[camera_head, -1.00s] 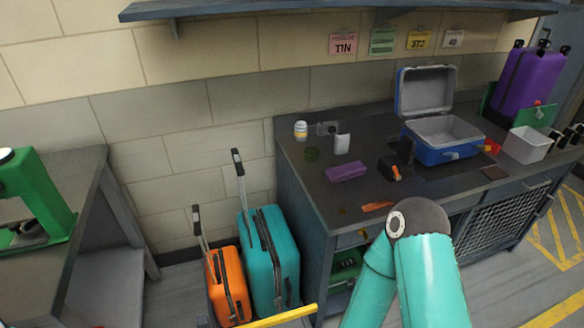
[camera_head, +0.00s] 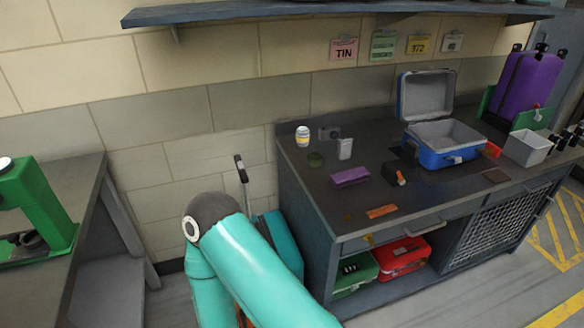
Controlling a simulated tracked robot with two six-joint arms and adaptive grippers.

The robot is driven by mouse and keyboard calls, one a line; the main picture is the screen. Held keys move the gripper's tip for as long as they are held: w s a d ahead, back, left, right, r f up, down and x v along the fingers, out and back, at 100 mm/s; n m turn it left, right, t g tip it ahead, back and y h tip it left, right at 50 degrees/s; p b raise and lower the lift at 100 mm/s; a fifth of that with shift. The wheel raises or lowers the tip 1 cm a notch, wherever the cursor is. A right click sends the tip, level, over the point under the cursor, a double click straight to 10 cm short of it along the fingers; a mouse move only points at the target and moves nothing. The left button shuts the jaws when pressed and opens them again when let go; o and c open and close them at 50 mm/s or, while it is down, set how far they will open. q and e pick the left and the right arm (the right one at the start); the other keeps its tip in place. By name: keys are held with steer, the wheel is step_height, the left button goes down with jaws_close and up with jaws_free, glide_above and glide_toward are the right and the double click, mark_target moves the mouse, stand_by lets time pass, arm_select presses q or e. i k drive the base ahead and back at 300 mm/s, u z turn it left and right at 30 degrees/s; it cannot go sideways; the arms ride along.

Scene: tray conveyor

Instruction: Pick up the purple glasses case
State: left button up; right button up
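The purple glasses case (camera_head: 350,177) lies on the dark counter (camera_head: 325,198), left of a small black and orange object. Nothing covers it. One of my teal arms crosses the lower middle of the view, in front of the suitcases and left of the counter's front. Neither gripper is in the frame, so I cannot see how they stand.
An open blue case (camera_head: 440,152) stands on the counter, with a grey bin (camera_head: 527,147) to its right. A white bottle (camera_head: 302,136), a white box (camera_head: 345,148) and an orange item (camera_head: 381,211) lie around the glasses case. A teal suitcase (camera_head: 284,243) stands left of the counter.

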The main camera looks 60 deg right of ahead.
mark_target(349, 178)
steer(key=z, duration=0.4)
steer(key=i, duration=0.1)
steer(key=u, duration=0.6)
steer(key=k, duration=1.6)
steer(key=z, duration=1.6)
steer(key=i, duration=1.2)
steer(key=z, duration=0.15)
